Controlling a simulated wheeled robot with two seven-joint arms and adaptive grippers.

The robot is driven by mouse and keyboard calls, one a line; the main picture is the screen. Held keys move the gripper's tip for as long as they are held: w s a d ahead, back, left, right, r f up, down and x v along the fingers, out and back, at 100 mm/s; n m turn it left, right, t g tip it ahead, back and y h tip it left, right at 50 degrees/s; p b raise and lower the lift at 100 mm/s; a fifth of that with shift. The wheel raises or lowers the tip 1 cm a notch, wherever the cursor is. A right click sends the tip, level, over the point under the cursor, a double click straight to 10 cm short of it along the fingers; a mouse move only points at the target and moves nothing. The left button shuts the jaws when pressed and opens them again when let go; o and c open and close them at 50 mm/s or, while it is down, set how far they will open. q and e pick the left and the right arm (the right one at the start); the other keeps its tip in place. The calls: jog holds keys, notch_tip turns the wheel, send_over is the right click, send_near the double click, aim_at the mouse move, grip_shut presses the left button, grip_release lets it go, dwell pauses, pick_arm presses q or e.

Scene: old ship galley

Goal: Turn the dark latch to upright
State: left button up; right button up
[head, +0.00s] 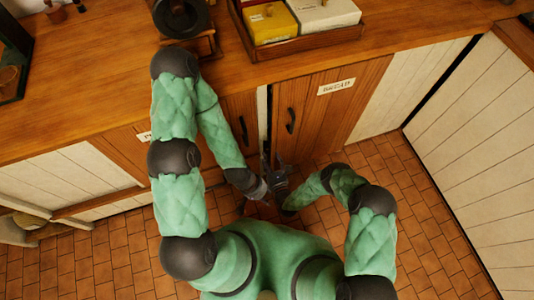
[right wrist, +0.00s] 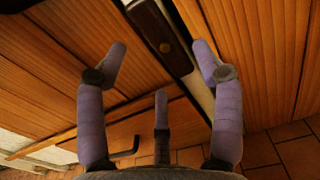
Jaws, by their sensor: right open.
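The dark latch (right wrist: 160,35) shows in the right wrist view as a dark brown bar with a round metal pivot. In the head view my right gripper (head: 281,176) is close to the cabinet front and covers the latch area. My left gripper (head: 262,190) is just beside and below it, too small to read.
Two wooden cabinet doors (head: 325,105) with dark handles (head: 291,120) stand under the wooden counter (head: 90,80). A tray (head: 310,43) with boxes and a dark round-topped object (head: 182,15) stand on it. A white panelled front (head: 475,140) is at right. Tiled floor (head: 420,240) is free.

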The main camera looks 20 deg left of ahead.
jog(key=v, duration=0.8)
jog(key=shift+s, duration=0.15)
jog(key=shift+d, duration=0.2)
jog(key=w+d+r+n+g+h+p, duration=0.1)
jog(key=d+r+n+g+h+p, duration=0.1)
jog(key=d+n+g, duration=0.45)
jog(key=w+d+r+n+g+h+p, duration=0.15)
jog(key=d+n, duration=0.25)
jog(key=n, duration=0.5)
jog(key=s+d+r+n+g+h+p, duration=0.1)
jog(key=s+d+r+n+g+p, duration=0.1)
jog(key=s+r+n, duration=0.3)
jog(key=s+d+r+n+g+h+p, duration=0.1)
jog(key=s+d+r+n+g, duration=0.3)
jog(key=s+r, duration=0.4)
jog(key=shift+s+d+r+n+g+p, duration=0.3)
jog(key=shift+s+d+n+p, duration=0.25)
jog(key=shift+s+n, duration=0.6)
jog(key=shift+w+h, duration=0.2)
jog(key=shift+h, duration=0.05)
